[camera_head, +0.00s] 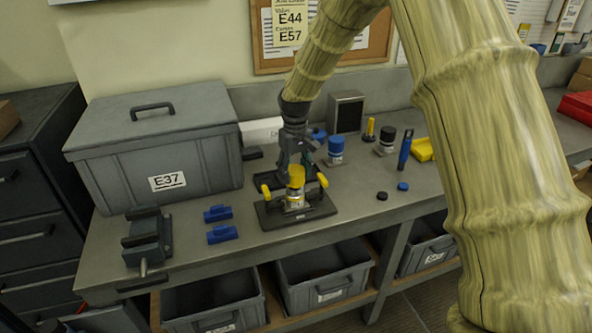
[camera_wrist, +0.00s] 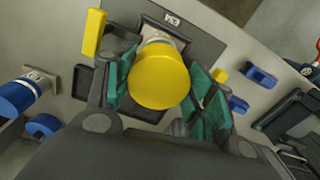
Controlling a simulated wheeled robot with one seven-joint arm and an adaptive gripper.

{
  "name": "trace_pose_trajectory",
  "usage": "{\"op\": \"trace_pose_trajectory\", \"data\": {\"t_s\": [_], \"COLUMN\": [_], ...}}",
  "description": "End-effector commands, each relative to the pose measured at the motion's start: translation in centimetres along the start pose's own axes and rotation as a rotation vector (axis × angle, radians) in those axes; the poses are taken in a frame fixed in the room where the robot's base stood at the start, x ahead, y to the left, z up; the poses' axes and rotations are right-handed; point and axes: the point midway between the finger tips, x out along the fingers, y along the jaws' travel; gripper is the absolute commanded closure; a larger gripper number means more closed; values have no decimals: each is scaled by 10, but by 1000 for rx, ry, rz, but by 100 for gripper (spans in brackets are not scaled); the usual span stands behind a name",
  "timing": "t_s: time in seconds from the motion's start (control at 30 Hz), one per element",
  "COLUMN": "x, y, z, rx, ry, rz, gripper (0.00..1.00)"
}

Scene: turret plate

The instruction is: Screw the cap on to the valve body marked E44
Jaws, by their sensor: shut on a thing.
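The yellow cap (camera_head: 296,174) is upright between my gripper's fingers, over a silvery valve body (camera_head: 295,201) on a dark plate (camera_head: 270,219). In the wrist view the cap (camera_wrist: 160,77) sits between the green finger pads of my gripper (camera_wrist: 163,88), which is shut on it. The cap hides most of the silvery body (camera_wrist: 160,36) below, so I cannot tell whether they touch or how far the thread is engaged. Yellow clamp handles (camera_head: 266,191) flank the body. The plate's small label (camera_wrist: 172,19) is too small to read.
A note (camera_head: 290,22) on the board reads E44 and E57. A grey case (camera_head: 160,140) marked E37 stands left. A vise (camera_head: 147,240) and blue blocks (camera_head: 221,234) lie in front. A blue-topped body (camera_head: 335,150) and black-topped body (camera_head: 386,141) stand behind right.

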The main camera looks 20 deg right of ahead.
Motion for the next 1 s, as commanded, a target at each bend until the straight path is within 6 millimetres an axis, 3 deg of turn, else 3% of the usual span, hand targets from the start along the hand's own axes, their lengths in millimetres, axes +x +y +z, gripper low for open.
{"op": "trace_pose_trajectory", "data": {"t_s": [1.0], "x": [17], "y": [0], "z": [1], "rx": [0], "ry": [1], "rz": [0], "gripper": [66]}}
